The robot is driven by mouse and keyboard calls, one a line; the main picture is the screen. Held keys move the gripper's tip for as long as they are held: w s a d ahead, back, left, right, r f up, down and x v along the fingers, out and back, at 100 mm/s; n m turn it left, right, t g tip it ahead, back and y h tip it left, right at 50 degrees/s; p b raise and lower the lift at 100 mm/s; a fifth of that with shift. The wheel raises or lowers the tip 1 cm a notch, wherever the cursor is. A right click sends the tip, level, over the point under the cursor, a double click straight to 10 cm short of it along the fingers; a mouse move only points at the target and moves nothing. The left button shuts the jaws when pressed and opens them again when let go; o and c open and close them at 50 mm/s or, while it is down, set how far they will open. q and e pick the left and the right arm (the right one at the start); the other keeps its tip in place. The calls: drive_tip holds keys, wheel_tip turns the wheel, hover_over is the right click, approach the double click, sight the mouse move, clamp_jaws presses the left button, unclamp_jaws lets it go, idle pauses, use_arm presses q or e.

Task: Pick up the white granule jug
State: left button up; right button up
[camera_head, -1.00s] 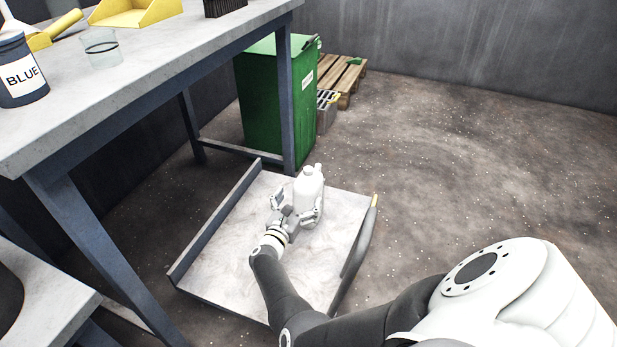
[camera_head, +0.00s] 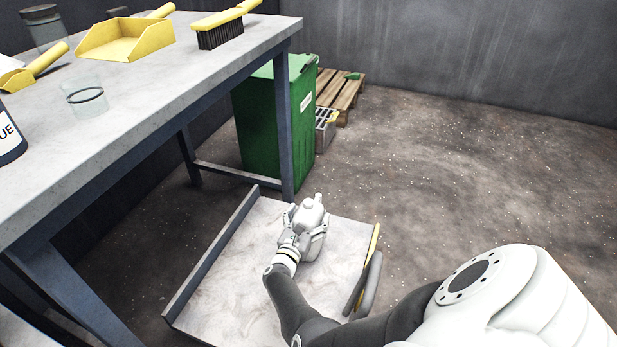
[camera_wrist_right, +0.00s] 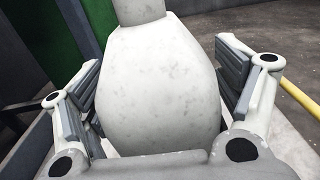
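The white granule jug (camera_head: 313,212) stands upright on the grey tray-like platform (camera_head: 240,285) on the floor. In the right wrist view the jug (camera_wrist_right: 158,90) fills the middle, its narrower neck at the top edge and its base hidden. My right gripper (camera_head: 305,227) is around the jug, one finger on each side. In the right wrist view the grey pads of the gripper (camera_wrist_right: 157,65) are spread and sit close beside the jug's body, with narrow gaps seeming to show. My left gripper is not in view.
A worktable (camera_head: 150,110) at left holds a yellow scoop (camera_head: 125,40), a brush (camera_head: 220,30) and a glass beaker (camera_head: 84,98). A green bin (camera_head: 270,120) and a pallet (camera_head: 340,90) stand behind the platform. The floor at right is clear.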

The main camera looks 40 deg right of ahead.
drive_tip(key=c, duration=1.7)
drive_tip(key=shift+w+r, duration=0.1)
drive_tip(key=shift+r, duration=0.1)
